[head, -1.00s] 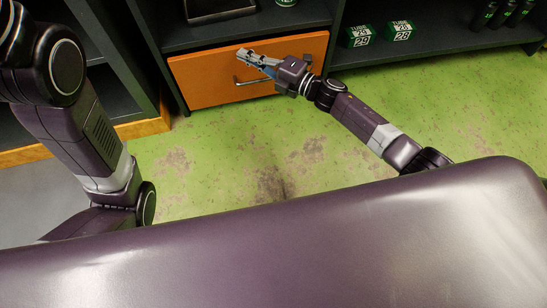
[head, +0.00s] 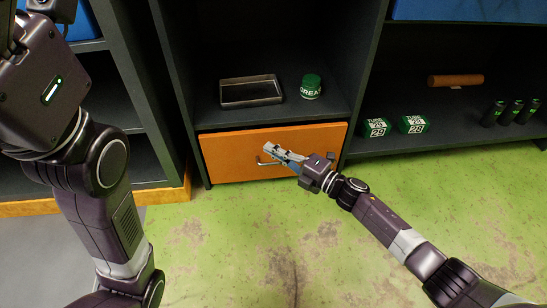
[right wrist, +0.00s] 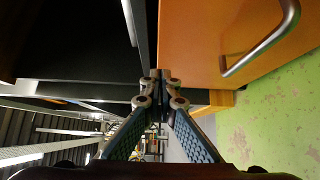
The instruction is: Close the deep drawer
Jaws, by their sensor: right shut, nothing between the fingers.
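The deep drawer has an orange front (head: 228,158) with a metal bar handle (head: 265,162), low in the dark cabinet. In the head view its front sits close to the cabinet frame; I cannot tell whether a small gap is left. The drawer front (right wrist: 205,45) and its handle (right wrist: 268,46) also show in the right wrist view. My right gripper (head: 273,151) is shut and empty in front of the drawer, near the handle. Its fingertips (right wrist: 160,84) meet in the right wrist view; contact with the front is unclear. My left arm shows at the left, its gripper out of frame.
Above the drawer, a shelf holds a metal tray (head: 252,103) and a green tin (head: 311,87). The right shelf holds green tube boxes (head: 412,124), dark bottles (head: 513,112) and a brown roll (head: 455,80). The green floor (head: 390,195) in front is clear.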

